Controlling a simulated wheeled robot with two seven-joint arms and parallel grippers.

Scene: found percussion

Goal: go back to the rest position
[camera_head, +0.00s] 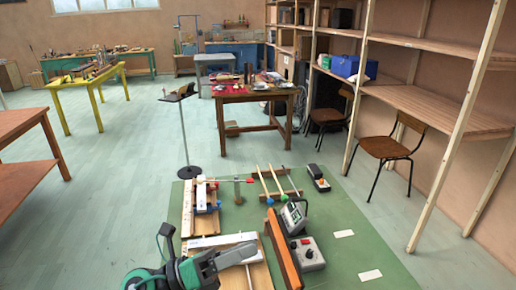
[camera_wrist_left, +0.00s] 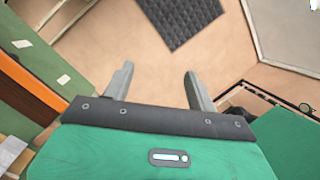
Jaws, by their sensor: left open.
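My left gripper (camera_head: 235,257) is low in the head view, over the near left part of the green table (camera_head: 350,262). In the left wrist view its two grey fingers (camera_wrist_left: 158,85) are spread apart with nothing between them, so it is open and empty. Beneath or beside it in the head view is a wooden board with a white strip (camera_head: 222,240), partly hidden by the gripper. My right gripper is not in view.
On the table are sticks with coloured ends (camera_head: 268,182), an orange-brown bar (camera_head: 282,255), a grey box with a red knob (camera_head: 307,253) and a display device (camera_head: 293,216). A thin stand (camera_head: 187,140) is behind. Shelving and a chair (camera_head: 388,148) stand right; open floor lies left.

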